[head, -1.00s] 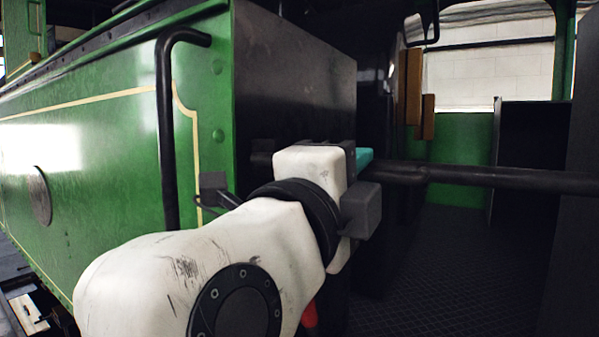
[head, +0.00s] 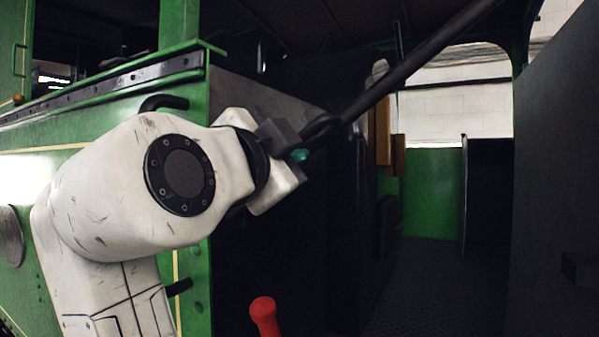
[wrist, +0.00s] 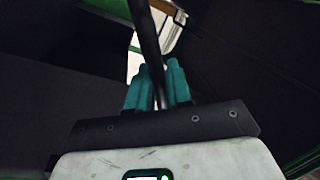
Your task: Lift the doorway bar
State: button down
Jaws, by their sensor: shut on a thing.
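The doorway bar (head: 415,62) is a long black rod. In the head view it slants steeply up to the right from my gripper (head: 300,155) and leaves the picture at the top. A loop or ring in the bar shows just beyond the fingers. In the wrist view the bar (wrist: 147,35) runs up and away between the teal fingers of my gripper (wrist: 158,88), which are shut on it. In the head view my wrist hides most of the gripper and the bar's near end.
A red-topped handle (head: 264,312) stands low in front of my arm. The doorway floor (head: 430,275) is clear, with a dark wall (head: 555,190) on the right and a small dark bracket (head: 578,268) on it.

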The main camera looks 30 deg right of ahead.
jog(key=shift+w+a+r+n+y+p, duration=0.15)
jog(key=shift+w+a+r+n+y, duration=0.25)
jog(key=shift+w+a+r+n, duration=1)
jog(key=shift+w+a+r+n+y+p, duration=0.15)
jog(key=shift+w+a+r+n+y, duration=0.25)
jog(key=shift+w+a+r+n, duration=1)
jog(key=shift+w+a+r+n+y+p, duration=0.15)
jog(key=shift+w+a+r+n+y, duration=0.4)
jog(key=shift+w+n, duration=1.6)
jog(key=shift+s+a+n, duration=0.1)
jog(key=shift+s+n, duration=0.1)
jog(key=shift+n, duration=0.05)
jog(key=c, duration=1.2)
grip_release()
jog(key=b+v, duration=0.3)
jog(key=v, duration=0.8)
jog(key=shift+b, duration=0.4)
jog(key=shift+w+f, duration=0.1)
jog(key=shift+f, duration=0.1)
